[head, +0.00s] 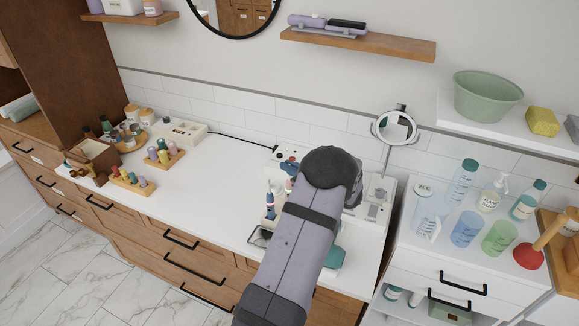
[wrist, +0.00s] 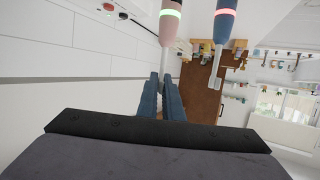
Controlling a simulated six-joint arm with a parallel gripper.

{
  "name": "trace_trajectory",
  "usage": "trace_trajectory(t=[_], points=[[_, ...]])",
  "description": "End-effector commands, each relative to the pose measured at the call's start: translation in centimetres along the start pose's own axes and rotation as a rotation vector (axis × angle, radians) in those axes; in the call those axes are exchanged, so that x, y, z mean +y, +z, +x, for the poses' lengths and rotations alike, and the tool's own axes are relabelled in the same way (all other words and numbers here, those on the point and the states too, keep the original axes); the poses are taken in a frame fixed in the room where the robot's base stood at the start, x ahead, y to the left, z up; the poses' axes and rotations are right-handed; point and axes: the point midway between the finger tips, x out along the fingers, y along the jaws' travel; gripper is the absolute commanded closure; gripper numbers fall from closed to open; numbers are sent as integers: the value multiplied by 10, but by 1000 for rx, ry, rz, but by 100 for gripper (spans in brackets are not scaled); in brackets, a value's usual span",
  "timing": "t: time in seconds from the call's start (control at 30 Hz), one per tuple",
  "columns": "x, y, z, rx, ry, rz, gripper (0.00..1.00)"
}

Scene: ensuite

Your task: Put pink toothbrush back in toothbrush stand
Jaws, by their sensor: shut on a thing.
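In the wrist view, my gripper (wrist: 163,80) has its two blue fingers close together, shut on the thin neck of the pink toothbrush (wrist: 171,28). The pink handle has a lit green ring and reaches out of the top of the picture. In the head view the blue toothbrush (head: 270,204) stands upright left of my arm. My arm hides the gripper there and most of the area around it. I cannot make out the toothbrush stand clearly.
A round mirror (head: 394,128) is right of my arm. Bottles and cups, such as a blue cup (head: 466,229), stand farther right. The counter's middle left (head: 215,190) is clear.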

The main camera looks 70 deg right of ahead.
Motion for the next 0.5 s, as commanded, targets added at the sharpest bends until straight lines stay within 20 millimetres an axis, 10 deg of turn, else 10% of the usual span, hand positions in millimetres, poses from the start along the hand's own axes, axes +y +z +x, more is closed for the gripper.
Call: trace_trajectory(t=[0.5], points=[[0,11,4,2,0,0,100]])
